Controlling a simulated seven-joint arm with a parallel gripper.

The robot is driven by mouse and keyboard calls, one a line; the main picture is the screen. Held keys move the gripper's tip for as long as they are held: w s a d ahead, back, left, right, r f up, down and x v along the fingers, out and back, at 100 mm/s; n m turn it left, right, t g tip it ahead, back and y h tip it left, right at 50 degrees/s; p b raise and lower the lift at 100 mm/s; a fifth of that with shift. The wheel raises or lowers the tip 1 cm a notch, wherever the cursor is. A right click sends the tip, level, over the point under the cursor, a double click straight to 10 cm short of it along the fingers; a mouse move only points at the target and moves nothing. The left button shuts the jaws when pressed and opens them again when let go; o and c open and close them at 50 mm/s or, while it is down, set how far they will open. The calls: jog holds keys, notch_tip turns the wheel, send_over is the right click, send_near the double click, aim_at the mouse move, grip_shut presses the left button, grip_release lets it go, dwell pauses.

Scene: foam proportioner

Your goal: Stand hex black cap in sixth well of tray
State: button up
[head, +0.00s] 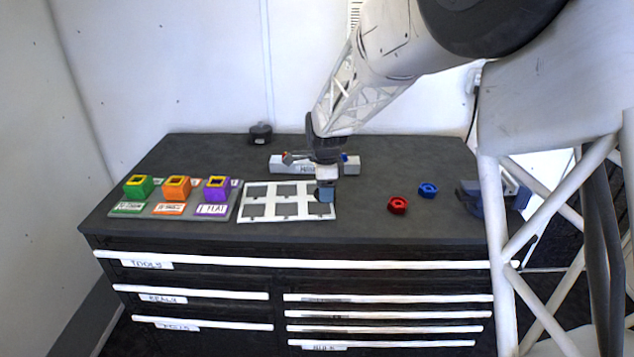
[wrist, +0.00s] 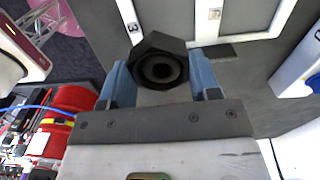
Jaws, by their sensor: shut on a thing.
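The hex black cap (wrist: 157,47) sits between the two blue fingers of my gripper (wrist: 161,78) in the wrist view, with its round hollow facing the camera. My gripper is shut on it. The tray (head: 262,219) is a white frame with several dark square wells in two rows. Its white bars, with small number labels, also show in the wrist view (wrist: 208,30). I cannot tell the cap's height above the tray.
Green (head: 138,187), orange (head: 177,188) and purple (head: 217,189) square blocks stand on a labelled board at left. A red hex piece (head: 397,205) and a blue hex piece (head: 428,190) lie at right. A pale labelled bar (head: 350,166) lies behind my gripper.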

jog(key=w+a, duration=0.1)
jog(key=w, duration=0.6)
jog(key=w+a+f, duration=0.1)
jog(key=w, duration=0.2)
jog(key=shift+w+a, duration=0.25)
jog(key=shift+a, duration=0.05)
jog(key=shift+f, duration=0.15)
jog(key=shift+f, duration=1.65)
jog(key=shift+f, duration=0.1)
jog(key=o, duration=1)
jog(key=shift+o, duration=0.2)
notch_tip(320, 180, up, 12)
